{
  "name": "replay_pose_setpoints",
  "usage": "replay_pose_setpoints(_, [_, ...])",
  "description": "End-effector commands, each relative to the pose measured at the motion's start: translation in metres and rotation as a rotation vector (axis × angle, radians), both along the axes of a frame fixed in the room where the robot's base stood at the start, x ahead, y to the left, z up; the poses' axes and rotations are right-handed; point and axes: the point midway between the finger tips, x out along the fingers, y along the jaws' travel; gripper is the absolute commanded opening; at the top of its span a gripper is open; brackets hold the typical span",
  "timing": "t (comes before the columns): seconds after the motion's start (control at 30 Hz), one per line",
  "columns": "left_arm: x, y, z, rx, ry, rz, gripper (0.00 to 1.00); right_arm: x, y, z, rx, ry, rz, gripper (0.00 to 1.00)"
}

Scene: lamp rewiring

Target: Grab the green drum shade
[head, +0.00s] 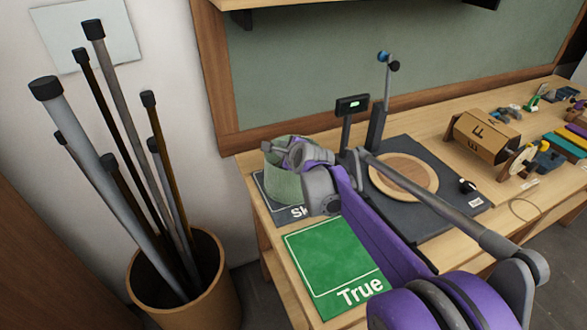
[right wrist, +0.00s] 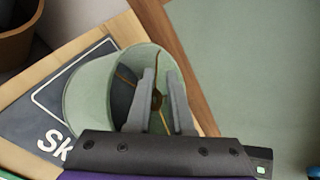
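The green drum shade (head: 284,185) stands on a dark mat at the left end of the workbench. My right gripper (head: 280,148) is over its top rim in the head view. In the right wrist view the shade (right wrist: 90,95) shows its open top and hollow inside. The two fingers of my right gripper (right wrist: 164,82) are apart at the right part of the opening, with shade wall visible between them. I cannot tell whether either finger touches the wall. My left gripper is not in view.
A green mat marked "True" (head: 325,255) lies in front of the dark mat (head: 262,190). A dark board with a round wooden disc (head: 404,174) and a small display post (head: 352,104) is to the right. A bin of poles (head: 190,290) stands left of the bench.

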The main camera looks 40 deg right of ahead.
Motion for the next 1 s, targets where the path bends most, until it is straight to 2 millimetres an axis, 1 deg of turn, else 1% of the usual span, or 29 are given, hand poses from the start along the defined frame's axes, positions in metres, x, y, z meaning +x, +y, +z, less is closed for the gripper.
replay_pose_setpoints(0.17, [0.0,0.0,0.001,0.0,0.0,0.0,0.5,0.012,-0.006,-0.011,-0.001,0.0,0.0,0.2])
replay_pose_setpoints(0.3, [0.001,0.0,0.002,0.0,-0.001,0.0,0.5,0.026,-0.014,-0.024,0.0,0.0,0.002,0.2])
replay_pose_setpoints(0.4, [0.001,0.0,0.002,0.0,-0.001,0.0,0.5,0.035,-0.017,-0.029,-0.002,0.001,0.001,0.2])
replay_pose_setpoints(0.5, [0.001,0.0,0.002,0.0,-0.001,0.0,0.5,0.039,-0.018,-0.031,-0.002,0.001,0.001,0.2])
replay_pose_setpoints(0.7, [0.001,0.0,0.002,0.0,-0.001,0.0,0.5,0.039,-0.018,-0.031,-0.002,0.001,0.001,0.2])
replay_pose_setpoints(0.73, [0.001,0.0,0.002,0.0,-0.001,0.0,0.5,0.039,-0.019,-0.031,-0.002,0.001,0.001,0.18])
replay_pose_setpoints(0.83, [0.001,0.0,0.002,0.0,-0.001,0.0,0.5,0.039,-0.018,-0.031,-0.002,0.001,0.001,0.0])
replay_pose_setpoints(1.0, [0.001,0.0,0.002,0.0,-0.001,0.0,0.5,0.039,-0.018,-0.031,-0.002,0.001,0.001,0.0])
